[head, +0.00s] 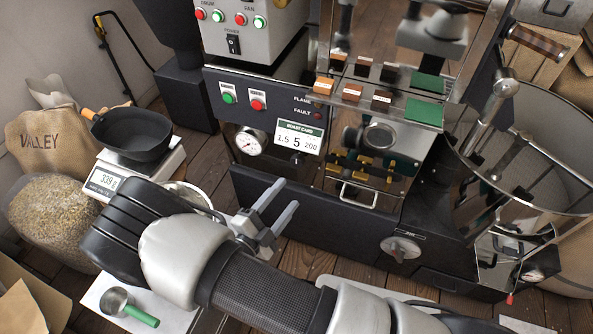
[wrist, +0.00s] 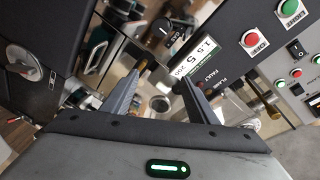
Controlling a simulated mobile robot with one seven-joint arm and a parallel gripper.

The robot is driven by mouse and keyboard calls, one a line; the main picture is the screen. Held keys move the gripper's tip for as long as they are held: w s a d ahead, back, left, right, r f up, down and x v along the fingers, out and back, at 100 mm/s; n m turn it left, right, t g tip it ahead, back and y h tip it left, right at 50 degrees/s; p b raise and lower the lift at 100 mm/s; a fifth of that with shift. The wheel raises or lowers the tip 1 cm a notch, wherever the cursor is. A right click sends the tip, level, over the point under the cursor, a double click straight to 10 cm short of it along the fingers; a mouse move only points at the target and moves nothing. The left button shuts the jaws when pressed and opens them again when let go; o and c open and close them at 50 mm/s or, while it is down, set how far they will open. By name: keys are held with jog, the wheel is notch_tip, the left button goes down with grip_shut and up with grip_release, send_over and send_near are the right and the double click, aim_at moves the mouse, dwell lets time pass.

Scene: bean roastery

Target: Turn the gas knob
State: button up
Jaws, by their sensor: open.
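A small black knob (head: 297,158) sits on the dark front panel just below the roast card, right of the pressure gauge. A black knob with a white mark also shows in the wrist view (wrist: 161,31), beyond the fingertips; I take it for the gas knob, though I cannot read a label. My gripper (head: 290,196) is open and empty, in front of the machine and below that knob in the head view. Its two fingers (wrist: 160,75) point toward the machine front, apart from the knob. Nothing hides the knob.
The roast card (head: 299,137) reads 1.5, 5, 200. A pressure gauge (head: 250,141) is beside it, with green and red buttons above. A silver knob (head: 400,248) is low on the right. A scale (head: 103,181) with a black pan (head: 132,146) stands left of my arm.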

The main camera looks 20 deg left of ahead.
aim_at(297, 163)
notch_tip(297, 163, down, 5)
jog(key=s+a+n+t+y, duration=0.1)
jog(key=s+a+n+y, duration=0.15)
jog(key=n, duration=0.25)
jog(key=shift+y, duration=0.35)
jog(key=w+b, duration=0.1)
jog(key=w, duration=0.5)
jog(key=w+b, duration=0.1)
jog(key=w, duration=0.4)
jog(key=w+d+b, duration=0.1)
jog(key=w+b, duration=0.1)
jog(key=w, duration=0.4)
jog(key=shift+w+d+f, duration=0.1)
jog(key=shift+w+f, duration=0.05)
jog(key=shift+w, duration=0.15)
jog(key=c, duration=1.1)
